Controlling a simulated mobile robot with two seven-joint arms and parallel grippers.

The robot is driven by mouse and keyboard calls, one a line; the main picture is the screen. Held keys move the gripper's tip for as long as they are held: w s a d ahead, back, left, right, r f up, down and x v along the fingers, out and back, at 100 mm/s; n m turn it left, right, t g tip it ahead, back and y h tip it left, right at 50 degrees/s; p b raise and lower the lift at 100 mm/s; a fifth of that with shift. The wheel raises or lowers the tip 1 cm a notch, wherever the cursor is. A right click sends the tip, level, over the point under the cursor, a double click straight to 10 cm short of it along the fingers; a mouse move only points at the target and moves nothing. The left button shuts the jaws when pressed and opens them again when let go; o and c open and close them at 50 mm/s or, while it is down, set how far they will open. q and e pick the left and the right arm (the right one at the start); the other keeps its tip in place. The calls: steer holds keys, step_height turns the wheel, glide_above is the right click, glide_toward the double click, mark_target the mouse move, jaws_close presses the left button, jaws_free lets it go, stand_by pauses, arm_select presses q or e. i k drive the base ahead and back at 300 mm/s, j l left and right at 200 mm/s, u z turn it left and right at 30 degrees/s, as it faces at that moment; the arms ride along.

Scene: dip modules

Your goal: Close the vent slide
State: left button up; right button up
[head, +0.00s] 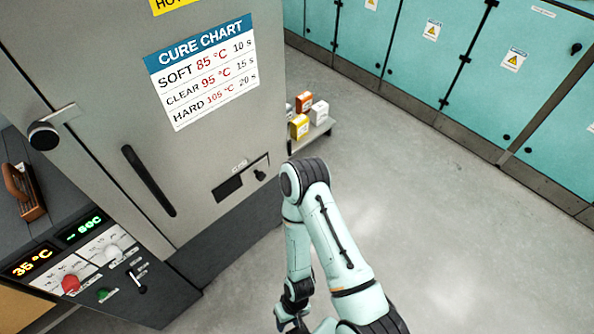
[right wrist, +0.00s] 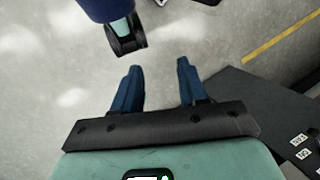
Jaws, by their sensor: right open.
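The vent slide (head: 260,174) is a small dark knob at the right end of a slot low on the grey cabinet door. To its left the slot shows a dark opening (head: 228,188), and a small label sits above it. My right gripper (head: 291,324) is at the bottom of the head view, below and to the right of the slide, apart from it and partly cut off by the frame edge. In the right wrist view its two blue fingers (right wrist: 157,68) are spread with only floor between them. My left gripper is not in view.
The door has a long black handle (head: 148,181) and a cure chart (head: 202,72). A control panel (head: 85,262) with red, white and green knobs is at lower left. A low shelf (head: 318,130) with small boxes stands behind. Teal cabinets (head: 430,50) line the back; the floor between is clear.

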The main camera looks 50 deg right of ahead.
mark_target(256, 171)
steer(key=z, duration=1.2)
